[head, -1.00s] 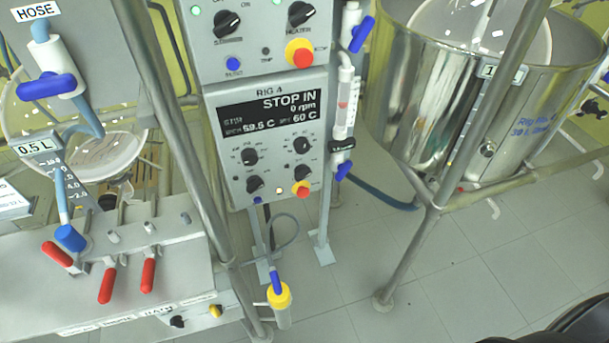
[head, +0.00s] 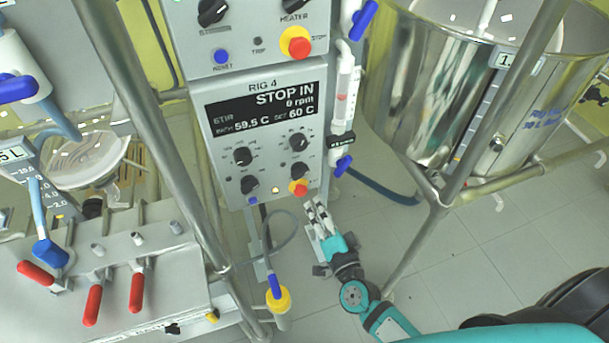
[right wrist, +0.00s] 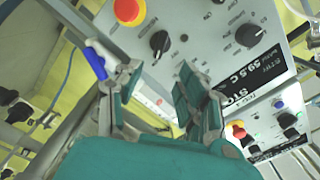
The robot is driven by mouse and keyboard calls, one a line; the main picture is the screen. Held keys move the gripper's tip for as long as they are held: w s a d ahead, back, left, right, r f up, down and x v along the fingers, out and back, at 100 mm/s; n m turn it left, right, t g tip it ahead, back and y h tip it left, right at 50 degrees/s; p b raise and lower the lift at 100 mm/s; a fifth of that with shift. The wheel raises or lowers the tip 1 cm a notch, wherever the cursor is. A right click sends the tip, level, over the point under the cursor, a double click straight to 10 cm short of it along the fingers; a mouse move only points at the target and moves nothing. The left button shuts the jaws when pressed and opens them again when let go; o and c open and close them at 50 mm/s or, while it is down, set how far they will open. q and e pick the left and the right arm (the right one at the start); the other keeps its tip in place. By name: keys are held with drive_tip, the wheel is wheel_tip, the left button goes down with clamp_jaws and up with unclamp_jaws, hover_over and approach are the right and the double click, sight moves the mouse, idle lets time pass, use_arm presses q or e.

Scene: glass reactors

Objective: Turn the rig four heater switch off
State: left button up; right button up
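The rig four panel (head: 265,125) hangs in the middle of the head view. Its display reads STOP IN, 0 rpm, 59.5 C, set 60 C. Below are several black knobs; their labels are too small to read. The lower right knob (head: 298,170), just above the red stop button (head: 298,187), matches the place marked HEATER on the panel above. This knob also shows in the right wrist view (right wrist: 160,41), beyond the fingertips. Its setting is unclear. My right gripper (head: 314,206) is open and empty, just below the panel, apart from it. My left gripper is out of view.
Another panel (head: 245,40) with its own knobs and stop button sits directly above. A clear tube with a blue valve (head: 343,164) stands close on the right. A steel vessel (head: 430,80) and frame poles are farther right. A cable loops below the panel.

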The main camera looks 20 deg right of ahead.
sight(304, 175)
drive_tip(key=w, duration=1.1)
drive_tip(key=shift+w+a, duration=0.1)
drive_tip(key=shift+a, duration=0.15)
clamp_jaws()
